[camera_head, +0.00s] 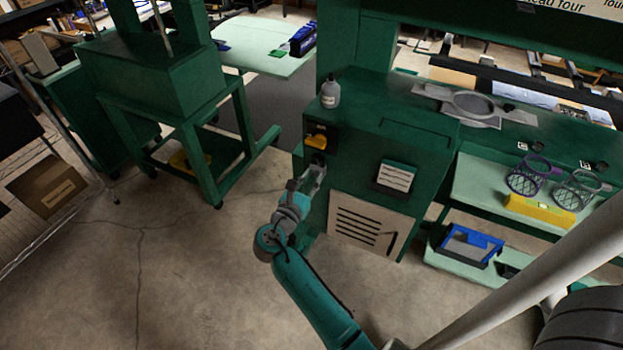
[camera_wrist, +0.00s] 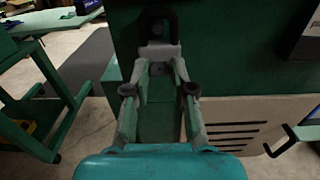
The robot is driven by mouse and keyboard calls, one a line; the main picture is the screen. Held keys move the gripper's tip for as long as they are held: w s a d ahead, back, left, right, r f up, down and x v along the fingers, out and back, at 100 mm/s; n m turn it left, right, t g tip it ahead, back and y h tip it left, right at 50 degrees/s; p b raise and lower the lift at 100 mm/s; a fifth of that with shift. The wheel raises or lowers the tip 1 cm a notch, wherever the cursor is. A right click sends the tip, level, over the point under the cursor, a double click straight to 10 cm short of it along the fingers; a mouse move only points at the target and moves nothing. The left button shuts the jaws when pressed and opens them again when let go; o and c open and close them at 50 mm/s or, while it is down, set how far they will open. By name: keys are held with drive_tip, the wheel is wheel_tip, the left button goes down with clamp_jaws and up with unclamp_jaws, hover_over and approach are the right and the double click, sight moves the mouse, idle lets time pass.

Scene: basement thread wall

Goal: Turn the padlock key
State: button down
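The padlock shows in the wrist view, with a dark shackle (camera_wrist: 159,14) and a grey body (camera_wrist: 159,52) against the green cabinet. A small grey piece (camera_wrist: 160,72) below the body may be the key; it is too dim to tell. My gripper (camera_wrist: 160,76) points at the padlock from below, its two fingers apart on either side of that piece. Contact cannot be made out.
The green cabinet (camera_head: 385,125) carries a grey bottle (camera_head: 330,94), a framed card (camera_head: 396,177) and a slotted vent panel (camera_head: 362,225). Shelves at right hold a yellow block (camera_head: 539,210) and a blue bin (camera_head: 470,245).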

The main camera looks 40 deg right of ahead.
drive_tip(key=shift+m, duration=0.3)
drive_tip(key=m, duration=0.3)
drive_tip(key=shift+m, duration=0.3)
drive_tip(key=m, duration=0.4)
drive_tip(key=shift+m, duration=0.3)
drive_tip(key=m, duration=0.4)
drive_tip(key=shift+m, duration=2)
drive_tip(key=c, duration=1)
unclamp_jaws()
drive_tip(key=shift+o, duration=0.2)
